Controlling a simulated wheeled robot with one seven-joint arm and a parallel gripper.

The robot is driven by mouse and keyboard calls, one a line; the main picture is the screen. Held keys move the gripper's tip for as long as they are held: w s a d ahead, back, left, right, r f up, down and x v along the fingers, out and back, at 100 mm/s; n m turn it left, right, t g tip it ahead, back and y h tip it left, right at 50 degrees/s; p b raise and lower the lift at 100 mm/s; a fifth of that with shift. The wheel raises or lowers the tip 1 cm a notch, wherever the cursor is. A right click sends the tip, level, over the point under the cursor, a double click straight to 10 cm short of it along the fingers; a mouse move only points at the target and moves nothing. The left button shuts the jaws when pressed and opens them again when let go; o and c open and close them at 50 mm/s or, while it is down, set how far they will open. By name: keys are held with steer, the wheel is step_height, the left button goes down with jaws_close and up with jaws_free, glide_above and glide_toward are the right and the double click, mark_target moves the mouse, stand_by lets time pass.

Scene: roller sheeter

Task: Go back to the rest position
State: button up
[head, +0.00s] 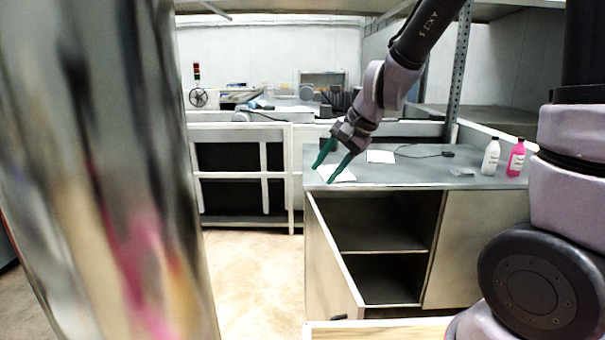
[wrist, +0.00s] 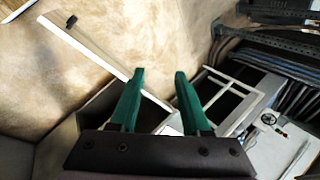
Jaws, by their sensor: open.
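My gripper (head: 331,172) has green fingers and hangs from the arm above the left front part of the grey countertop (head: 400,180) in the head view. Its fingers are spread apart with nothing between them. In the wrist view the open fingers (wrist: 160,92) point out over the tan floor, and a pale panel edge runs behind them. The cabinet (head: 470,250) under the countertop has its left door (head: 333,255) swung open, and the shelves inside look empty. Its right door is shut.
A white bottle (head: 491,157) and a pink bottle (head: 516,158) stand at the countertop's right end. White sheets lie on the countertop, one here (head: 381,157). A shiny metal column (head: 100,180) blocks the left side. A white-framed unit (head: 240,175) stands behind. Floor (head: 250,275) is clear left of the cabinet.

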steer(key=s+d+r+n+t+h, duration=0.1)
steer(key=s+d+r, duration=0.5)
steer(key=d, duration=0.3)
steer(key=s+d+r+n+t+h, duration=0.1)
steer(key=s+d+r+t+h, duration=0.1)
steer(key=s+d+r, duration=0.5)
steer(key=d+r, duration=0.2)
steer(key=d, duration=0.1)
steer(key=shift+n+t+h, duration=0.3)
